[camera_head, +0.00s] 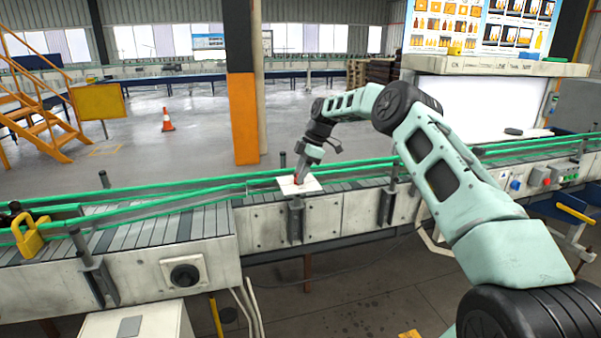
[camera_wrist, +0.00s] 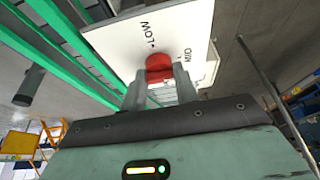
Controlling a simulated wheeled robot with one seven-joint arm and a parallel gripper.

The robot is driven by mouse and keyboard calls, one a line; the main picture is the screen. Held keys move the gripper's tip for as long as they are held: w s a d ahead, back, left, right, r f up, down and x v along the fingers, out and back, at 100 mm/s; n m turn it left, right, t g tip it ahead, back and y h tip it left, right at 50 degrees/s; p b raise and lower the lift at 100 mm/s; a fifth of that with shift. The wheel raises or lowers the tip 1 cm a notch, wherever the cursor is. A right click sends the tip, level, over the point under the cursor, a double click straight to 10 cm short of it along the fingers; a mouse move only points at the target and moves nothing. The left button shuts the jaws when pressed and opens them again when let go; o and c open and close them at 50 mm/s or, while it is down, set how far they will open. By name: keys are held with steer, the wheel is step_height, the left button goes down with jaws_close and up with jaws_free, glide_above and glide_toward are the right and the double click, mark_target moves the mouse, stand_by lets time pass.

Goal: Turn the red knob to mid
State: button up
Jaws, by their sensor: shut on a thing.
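The red knob (camera_wrist: 159,66) is on a white plate (camera_wrist: 112,38) with the printed words LOW and MID beside it in the wrist view. My gripper (camera_wrist: 162,85) has its two grey fingers on either side of the knob and is shut on it. In the head view the white plate (camera_head: 310,186) sits at the conveyor's edge, with a little of the red knob (camera_head: 296,180) showing under my gripper (camera_head: 299,172). The fingers hide part of the plate and its lower labels. I cannot tell which mark the knob points to.
Green guide rails (camera_head: 140,193) run along the conveyor (camera_head: 195,224) close to the plate. A yellow padlock (camera_head: 30,238) is at the left. An orange and black pillar (camera_head: 243,115) stands behind the conveyor. A panel with coloured buttons (camera_head: 541,178) is at the right.

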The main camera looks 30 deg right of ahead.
stand_by(0.4)
steer(key=o, duration=1)
steer(key=shift+c, duration=0.2)
steer(key=p+v, duration=0.2)
steer(key=v, duration=1.5)
steer(key=shift+r, duration=0.15)
